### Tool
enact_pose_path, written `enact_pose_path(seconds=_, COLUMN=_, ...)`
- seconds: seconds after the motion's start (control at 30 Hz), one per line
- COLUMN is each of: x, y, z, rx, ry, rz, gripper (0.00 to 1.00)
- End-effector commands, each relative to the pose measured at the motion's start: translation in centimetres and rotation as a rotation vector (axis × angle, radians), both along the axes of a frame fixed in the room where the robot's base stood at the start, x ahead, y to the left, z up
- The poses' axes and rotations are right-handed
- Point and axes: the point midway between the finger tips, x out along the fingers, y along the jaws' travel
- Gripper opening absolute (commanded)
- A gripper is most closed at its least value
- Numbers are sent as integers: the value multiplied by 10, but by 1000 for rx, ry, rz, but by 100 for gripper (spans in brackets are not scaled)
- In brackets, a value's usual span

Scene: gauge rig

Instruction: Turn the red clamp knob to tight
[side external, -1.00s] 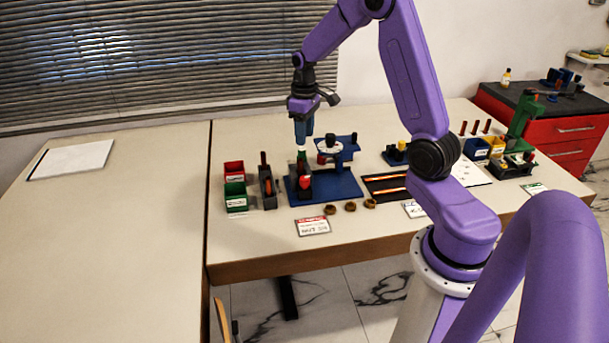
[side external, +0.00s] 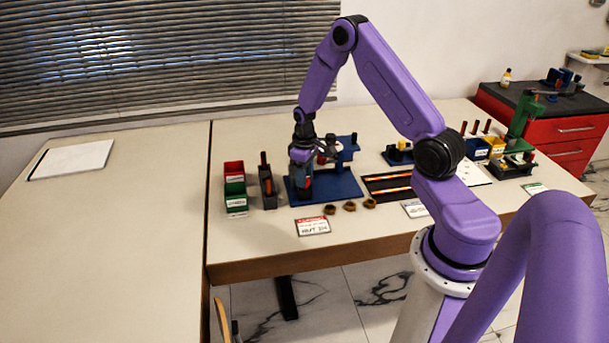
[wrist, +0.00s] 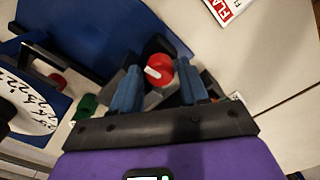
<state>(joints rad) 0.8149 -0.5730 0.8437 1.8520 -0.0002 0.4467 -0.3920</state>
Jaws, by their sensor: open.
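The red clamp knob (wrist: 160,70) shows in the wrist view, with a white mark on its face, on a dark clamp block. My gripper (wrist: 158,72) is open, with one blue finger at each side of the knob. I cannot tell whether the fingers touch it. In the side view my gripper (side external: 301,163) is low over the left part of the blue baseplate (side external: 340,188). There it hides most of the clamp, and only a bit of red (side external: 306,183) shows below it.
A gauge with a white dial (wrist: 25,98) stands beside the clamp. A red bin (side external: 233,169), a green bin (side external: 236,193) and a dark holder (side external: 268,188) stand left of the baseplate.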

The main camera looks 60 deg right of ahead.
Motion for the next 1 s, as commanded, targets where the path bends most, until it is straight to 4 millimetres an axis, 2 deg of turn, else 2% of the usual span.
enact_pose_path(seconds=0.27, x=0, y=0, z=-1, rx=0, ry=-1, rz=0, gripper=44)
enact_pose_path(seconds=0.4, x=0, y=0, z=-1, rx=0, ry=-1, rz=0, gripper=3)
enact_pose_path(seconds=0.57, x=0, y=0, z=-1, rx=0, ry=-1, rz=-8, gripper=3)
enact_pose_path(seconds=1.0, x=0, y=0, z=-1, rx=0, ry=0, rz=-168, gripper=3)
